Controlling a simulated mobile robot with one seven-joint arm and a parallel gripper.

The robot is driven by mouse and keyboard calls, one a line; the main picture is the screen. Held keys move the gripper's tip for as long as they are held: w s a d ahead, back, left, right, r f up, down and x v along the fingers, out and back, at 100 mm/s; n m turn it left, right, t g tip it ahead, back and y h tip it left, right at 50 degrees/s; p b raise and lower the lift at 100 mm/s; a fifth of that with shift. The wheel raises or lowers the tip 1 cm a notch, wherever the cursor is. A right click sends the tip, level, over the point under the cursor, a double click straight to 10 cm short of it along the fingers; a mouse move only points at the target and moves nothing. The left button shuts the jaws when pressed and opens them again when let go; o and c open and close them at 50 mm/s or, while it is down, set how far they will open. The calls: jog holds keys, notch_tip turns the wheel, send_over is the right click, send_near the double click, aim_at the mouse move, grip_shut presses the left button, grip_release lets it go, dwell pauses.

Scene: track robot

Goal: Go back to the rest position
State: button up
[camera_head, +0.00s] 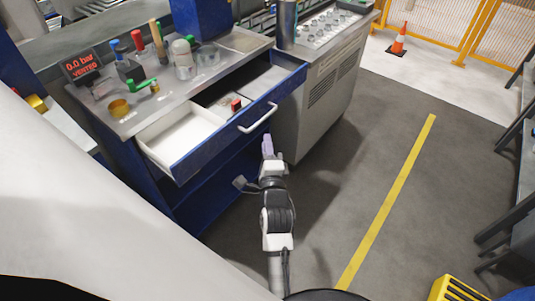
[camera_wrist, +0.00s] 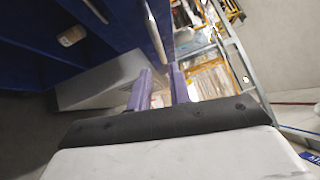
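My gripper (camera_head: 267,144) is in front of the workbench, just below and beside the front of an open blue drawer (camera_head: 222,140). In the wrist view, its two purple fingers (camera_wrist: 159,76) stand apart with nothing seen between them. The drawer's metal handle (camera_head: 258,118) is close to the gripper but not held. The drawer is pulled out and has a white bare compartment and another one holding a small red and dark item (camera_head: 236,104).
The bench top (camera_head: 112,123) carries a red-lit display (camera_head: 81,65), a green-handled valve (camera_head: 140,86) and several tools. A grey cabinet (camera_head: 333,95) stands right of the drawer. Open floor with a yellow line (camera_head: 391,196) lies to the right. An orange cone (camera_head: 399,41) stands farther back.

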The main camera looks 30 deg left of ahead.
jog(key=shift+v, duration=0.9)
